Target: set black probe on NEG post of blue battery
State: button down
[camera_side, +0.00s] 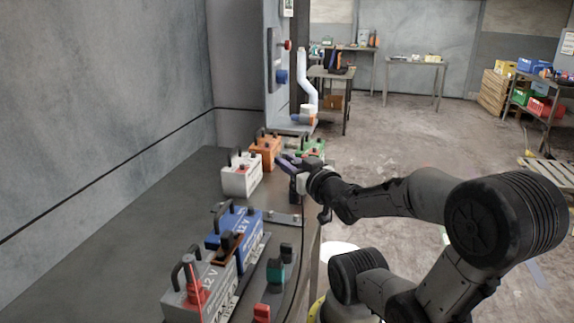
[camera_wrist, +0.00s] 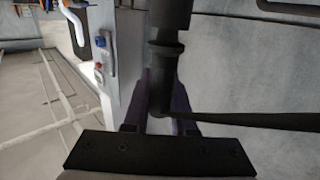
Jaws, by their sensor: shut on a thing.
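My gripper (camera_side: 291,166), with purple fingers, is above the bench, beyond and to the right of the blue battery in the side view. In the wrist view my gripper (camera_wrist: 160,118) is shut on a thick black cylinder, the black probe (camera_wrist: 168,55), with a black cable (camera_wrist: 250,119) running off to the right. The blue battery (camera_side: 246,227), marked 12 V, stands on the bench with a black handle. The probe is apart from it. Which post is NEG cannot be read, and the probe's tip is not clear.
A grey battery (camera_side: 213,284) with a red piece (camera_side: 197,290) on it stands nearest. The bench's left side (camera_side: 130,235) is bare.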

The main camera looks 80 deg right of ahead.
jog(key=shift+r, duration=1.6)
jog(key=shift+r, duration=0.1)
jog(key=w+a+n+t+y, duration=0.1)
jog(key=w+n+t+y, duration=0.1)
jog(key=w+n+y, duration=0.1)
jog(key=w+a+f+n+t+y, duration=0.1)
jog(key=w+n+t+y, duration=0.1)
jog(key=w, duration=0.6)
jog(key=n+y, duration=0.1)
jog(key=y, duration=0.1)
jog(key=shift+w+a+f+y, duration=0.25)
jog(key=shift+w+y, duration=0.05)
jog(key=shift+y, duration=0.1)
jog(key=shift+f, duration=2)
